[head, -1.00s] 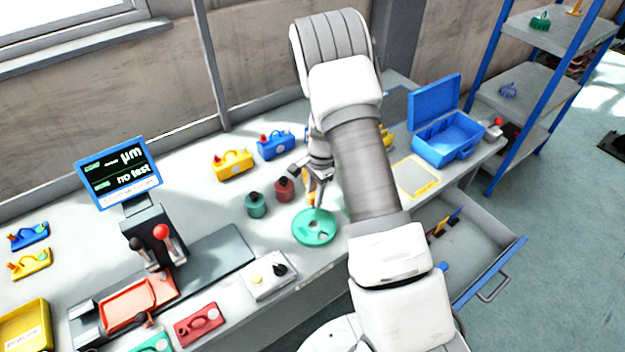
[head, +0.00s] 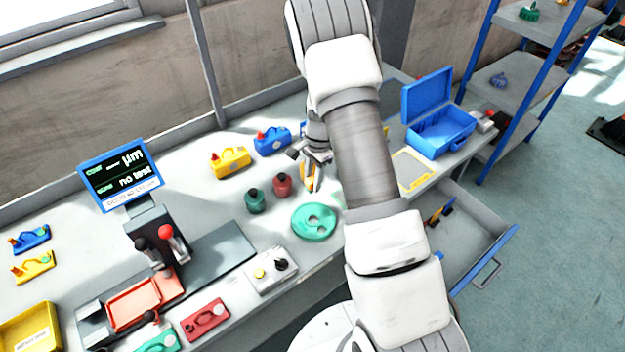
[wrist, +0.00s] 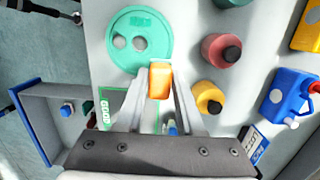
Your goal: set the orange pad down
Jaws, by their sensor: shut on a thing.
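The orange pad (wrist: 159,82) shows in the wrist view as a small orange block between my two fingertips. My gripper (wrist: 160,84) is shut on it. In the head view my gripper (head: 311,180) hangs over the workbench, behind the round green disc (head: 314,222), with an orange sliver between its fingers. The disc, with two holes, lies just beyond the fingertips in the wrist view (wrist: 138,40). The pad appears held above the bench; its exact height is hard to tell. My arm hides part of the bench to the right.
A green-framed plate marked GOOD (wrist: 112,105) lies left of the fingers in the wrist view. Red (head: 282,185) and green (head: 255,201) bottles stand left of my gripper; a yellow bottle (wrist: 209,97) is close right in the wrist view. A drawer (head: 465,240) stands open.

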